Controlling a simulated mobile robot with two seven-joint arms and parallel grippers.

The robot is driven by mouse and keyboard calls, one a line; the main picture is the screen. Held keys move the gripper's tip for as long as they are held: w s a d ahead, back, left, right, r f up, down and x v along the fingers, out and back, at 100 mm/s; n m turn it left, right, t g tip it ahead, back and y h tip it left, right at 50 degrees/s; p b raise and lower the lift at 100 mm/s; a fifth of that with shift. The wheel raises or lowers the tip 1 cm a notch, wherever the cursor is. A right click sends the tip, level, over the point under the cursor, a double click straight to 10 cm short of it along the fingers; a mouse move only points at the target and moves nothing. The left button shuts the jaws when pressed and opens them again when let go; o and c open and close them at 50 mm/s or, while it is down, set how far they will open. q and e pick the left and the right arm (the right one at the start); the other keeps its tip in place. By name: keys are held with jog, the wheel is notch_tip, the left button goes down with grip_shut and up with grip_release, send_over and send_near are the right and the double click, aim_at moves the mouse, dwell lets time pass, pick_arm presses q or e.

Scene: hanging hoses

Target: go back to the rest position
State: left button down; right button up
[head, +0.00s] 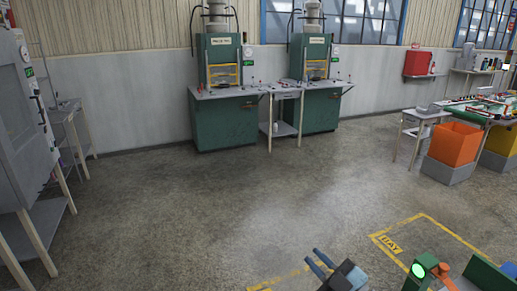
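My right gripper (319,262) shows at the bottom edge, right of the middle, low over the bare floor. Its two blue fingers point up and to the left, with a gap between them and nothing visible in it. My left gripper is out of the picture. No hose is near the visible gripper.
Two green presses (224,122) (321,107) stand along the back wall, with a small table (285,95) between them. A grey cabinet (22,110) stands at left. An orange bin (454,144) is at right. Yellow floor marking (425,217) lies at lower right. The middle floor is clear.

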jog(key=s+d+f+m+g+h, duration=0.1)
jog(key=s+d+f+m+h, duration=0.3)
jog(key=d+m+h, duration=0.25)
jog(key=s+d+f+m+g+h, duration=0.1)
jog(key=s+d+f+m+h, duration=0.3)
jog(key=m+h, duration=0.35)
jog(key=s+d+f+g, duration=0.1)
jog(key=s+f+g, duration=0.2)
jog(key=s, duration=0.3)
jog(key=s+d+f+g+y, duration=0.1)
jog(key=s+f+g, duration=0.25)
jog(key=s, duration=0.25)
jog(key=s+d+f+g, duration=0.1)
jog(key=s+f+g, duration=0.1)
jog(key=s+g, duration=0.3)
jog(key=w+a+f+n+t+y+p, duration=0.1)
jog(key=w+a+f+t+y+p, duration=0.1)
jog(key=w+a+f+t+p, duration=0.2)
jog(key=shift+w+a+f+n+t+y+p, duration=0.4)
jog(key=shift+a+f+t, duration=0.7)
jog(key=shift+f+t, duration=1.2)
jog(key=shift+d, duration=0.1)
